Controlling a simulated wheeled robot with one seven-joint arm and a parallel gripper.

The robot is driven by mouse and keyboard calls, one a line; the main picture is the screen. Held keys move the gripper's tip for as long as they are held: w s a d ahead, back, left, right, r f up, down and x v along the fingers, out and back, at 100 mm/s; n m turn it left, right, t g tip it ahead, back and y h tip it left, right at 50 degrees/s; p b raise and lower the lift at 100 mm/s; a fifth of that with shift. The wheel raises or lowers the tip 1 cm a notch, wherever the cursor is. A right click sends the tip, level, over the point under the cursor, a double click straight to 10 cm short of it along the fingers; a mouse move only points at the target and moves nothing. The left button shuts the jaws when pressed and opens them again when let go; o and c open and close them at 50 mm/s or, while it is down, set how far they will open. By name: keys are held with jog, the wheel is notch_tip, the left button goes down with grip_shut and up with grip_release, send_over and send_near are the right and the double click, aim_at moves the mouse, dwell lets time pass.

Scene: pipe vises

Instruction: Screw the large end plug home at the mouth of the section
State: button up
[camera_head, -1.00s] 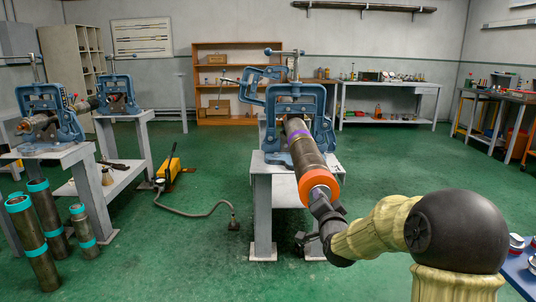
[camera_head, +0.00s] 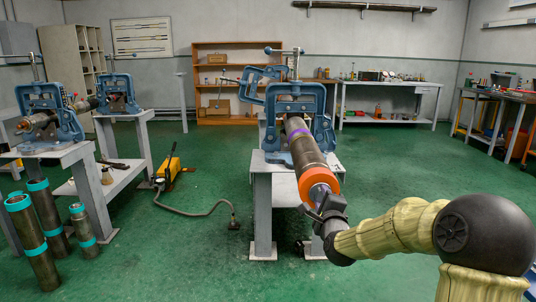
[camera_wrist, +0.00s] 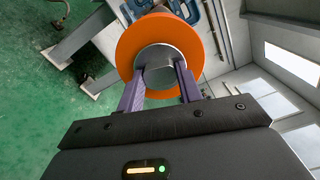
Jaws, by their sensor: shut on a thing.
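The pipe section (camera_head: 307,150) is clamped in the blue vise (camera_head: 299,104) on the middle stand, its mouth towards me with an orange ring (camera_head: 322,182) around it. The large end plug (camera_head: 318,191) is a grey metal piece at that mouth, and its round grey face shows in the wrist view (camera_wrist: 158,73) inside the orange ring (camera_wrist: 190,38). My gripper (camera_wrist: 160,84) is shut on the plug, its two purple fingers on either side; it also shows in the head view (camera_head: 323,205). The thread behind the ring is hidden.
A second stand with blue vises (camera_head: 50,115) holds another pipe at left. Several teal-banded pipes (camera_head: 34,240) stand on the floor there. A yellow pump (camera_head: 170,165) with a hose lies between the stands. Benches line the back and right. Green floor is open around the middle stand.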

jog(key=o, duration=1.1)
jog(key=shift+s, duration=0.1)
jog(key=shift+s, duration=1.05)
jog(key=n+b, duration=0.1)
jog(key=n, duration=0.3)
jog(key=shift+b, duration=0.35)
jog(key=n+b, duration=0.1)
jog(key=n, duration=0.3)
jog(key=shift+n, duration=0.3)
jog(key=n+b, duration=0.2)
jog(key=n, duration=0.3)
jog(key=shift+n, duration=0.4)
